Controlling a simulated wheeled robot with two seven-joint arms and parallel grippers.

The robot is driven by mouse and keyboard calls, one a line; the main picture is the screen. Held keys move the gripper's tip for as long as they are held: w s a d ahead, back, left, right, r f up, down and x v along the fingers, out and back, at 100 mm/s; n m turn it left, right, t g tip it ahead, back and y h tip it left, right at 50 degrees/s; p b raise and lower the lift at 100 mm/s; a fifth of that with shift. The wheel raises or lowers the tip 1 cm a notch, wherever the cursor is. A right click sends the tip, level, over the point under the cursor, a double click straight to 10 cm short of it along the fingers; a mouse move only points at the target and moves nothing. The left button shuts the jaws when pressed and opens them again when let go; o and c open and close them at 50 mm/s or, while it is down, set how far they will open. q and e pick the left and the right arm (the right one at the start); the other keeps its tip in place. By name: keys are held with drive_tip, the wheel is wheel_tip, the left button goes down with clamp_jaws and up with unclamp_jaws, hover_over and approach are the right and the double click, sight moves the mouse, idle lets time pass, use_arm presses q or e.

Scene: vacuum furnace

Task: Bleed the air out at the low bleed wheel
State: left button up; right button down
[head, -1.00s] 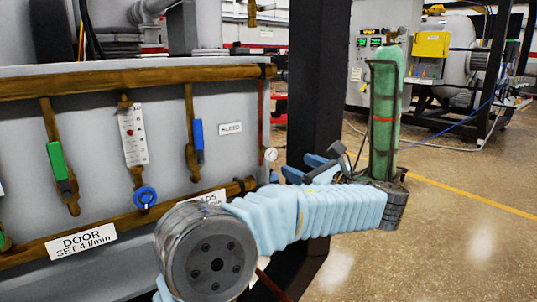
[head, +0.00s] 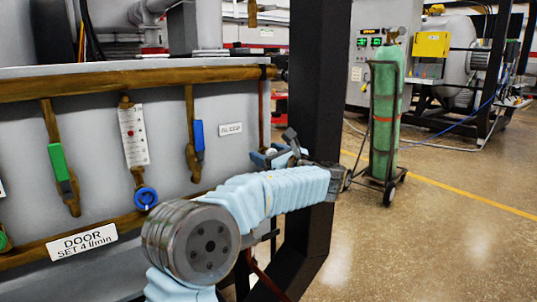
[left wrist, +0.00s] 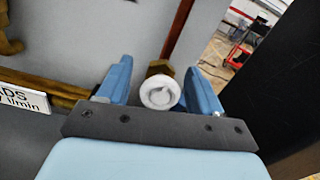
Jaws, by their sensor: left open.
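A small round white wheel (left wrist: 160,93) on a brass fitting (left wrist: 160,68) shows in the left wrist view, at the foot of a thin reddish-brown pipe. In the head view the wheel (head: 271,152) is a small pale disc at the panel's right edge, partly hidden by my gripper. My left gripper (head: 277,154) is open, with its blue fingers on either side of the wheel in the left wrist view (left wrist: 158,80). I see gaps beside the wheel and cannot tell whether either finger touches it. My right gripper is not in view.
The grey panel (head: 100,120) carries brass pipes, a green-handled valve (head: 59,165), a blue-handled valve (head: 198,140) and a flow meter (head: 133,135) with a blue knob. A green cylinder (head: 384,120) stands on a cart behind.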

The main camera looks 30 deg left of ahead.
use_arm(q)
drive_tip(key=c, duration=1.1)
drive_tip(key=shift+o, duration=0.2)
drive_tip(key=shift+f+n, duration=0.1)
drive_tip(key=shift+n, duration=0.3)
drive_tip(key=n+b, duration=0.3)
drive_tip(key=n, duration=0.1)
drive_tip(key=shift+f+n, duration=0.1)
drive_tip(key=shift+n, duration=0.2)
drive_tip(key=n+b, duration=0.2)
drive_tip(key=shift+n, duration=0.4)
drive_tip(key=shift+f+n+b, duration=0.1)
drive_tip(key=shift+n+b, duration=3.75)
drive_tip(key=shift+n, duration=1.85)
